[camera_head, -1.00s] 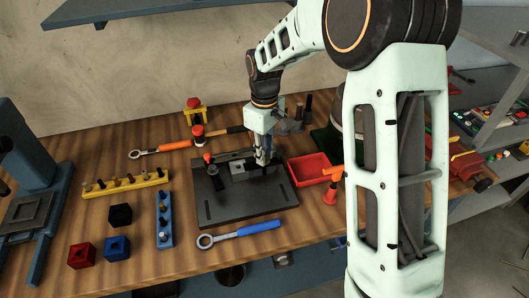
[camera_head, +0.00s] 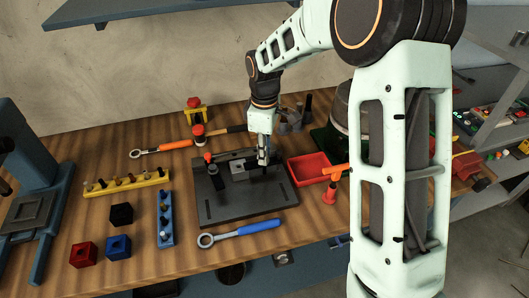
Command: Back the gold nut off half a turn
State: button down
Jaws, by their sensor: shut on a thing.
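My gripper (camera_head: 263,158) points down over the back right part of a dark fixture plate (camera_head: 245,205) on the wooden bench. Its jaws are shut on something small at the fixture. The gold nut cannot be made out; the jaws and the small size hide that spot. A grey block (camera_head: 238,171) and a clamp with a red-orange tip (camera_head: 209,158) stand on the plate, left of my gripper.
A red tray (camera_head: 309,168) sits right of the plate. A blue-handled ring wrench (camera_head: 240,232) lies in front, an orange-handled one (camera_head: 165,148) behind left. A yellow rack (camera_head: 125,183), a blue rack (camera_head: 165,218) and several cubes stand left. An orange-topped stand (camera_head: 331,185) is near my arm.

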jog(key=c, duration=1.8)
grip_release()
notch_tip(320, 180, up, 12)
jog(key=shift+r, duration=0.1)
